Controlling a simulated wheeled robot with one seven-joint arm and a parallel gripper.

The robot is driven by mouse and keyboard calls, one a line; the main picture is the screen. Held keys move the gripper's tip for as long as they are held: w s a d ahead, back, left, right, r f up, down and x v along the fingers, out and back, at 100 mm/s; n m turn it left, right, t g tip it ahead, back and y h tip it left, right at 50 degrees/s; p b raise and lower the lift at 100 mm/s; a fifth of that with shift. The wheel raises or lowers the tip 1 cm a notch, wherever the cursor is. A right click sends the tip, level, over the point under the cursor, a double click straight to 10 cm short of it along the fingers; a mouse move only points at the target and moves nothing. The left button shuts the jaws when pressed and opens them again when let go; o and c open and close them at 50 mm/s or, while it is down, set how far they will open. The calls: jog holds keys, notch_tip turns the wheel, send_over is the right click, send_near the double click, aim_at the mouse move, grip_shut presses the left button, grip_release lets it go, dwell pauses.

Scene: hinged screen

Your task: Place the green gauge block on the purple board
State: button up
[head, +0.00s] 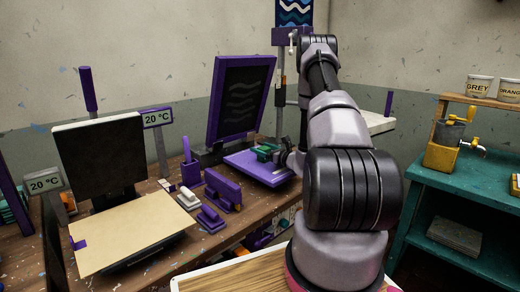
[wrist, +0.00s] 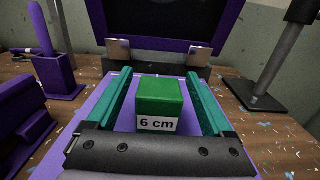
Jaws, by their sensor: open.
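The green gauge block (wrist: 158,97), with a white "6 cm" label on its near face, sits upright on the purple board (head: 240,160) in the wrist view. My gripper (wrist: 158,76) is open, with one teal finger on each side of the block and a visible gap at both sides. In the head view my gripper (head: 267,153) is low over the purple board. There I cannot clearly tell the block from the fingers.
A hinged purple-framed screen (head: 239,98) stands raised behind the board. To the left on the bench (head: 160,235) are purple holders (head: 222,188) and a second station with a tan board (head: 130,235) and dark raised panel (head: 101,155). A teal shelf (head: 425,205) stands right.

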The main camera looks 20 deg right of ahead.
jog(key=v, duration=0.9)
jog(key=shift+s+d, duration=0.1)
jog(key=shift+s, duration=0.2)
jog(key=shift+s+r, duration=0.15)
jog(key=shift+s, duration=0.05)
jog(key=s+a+r+n+g+y, duration=0.4)
jog(key=a+r+n+g, duration=0.2)
jog(key=a+r+n, duration=0.3)
jog(key=s+a+r+n+g+y, duration=0.3)
jog(key=s+a+r+n+g, duration=0.25)
jog(key=a+r, duration=0.6)
jog(key=s+a+r+n+g+h, duration=0.1)
jog(key=s+a+r+n+h, duration=0.15)
jog(key=s+n+h, duration=0.35)
jog(key=s+a+r+n+g+h, duration=0.15)
jog(key=s+r+n, duration=0.25)
jog(key=s, duration=0.4)
jog(key=s+d+r+n+t+h, duration=0.3)
jog(key=s+d+r+t, duration=0.1)
jog(key=r, duration=0.1)
jog(key=shift+r+h, duration=0.25)
jog(key=shift+h, duration=0.1)
jog(key=shift+s+d, duration=0.1)
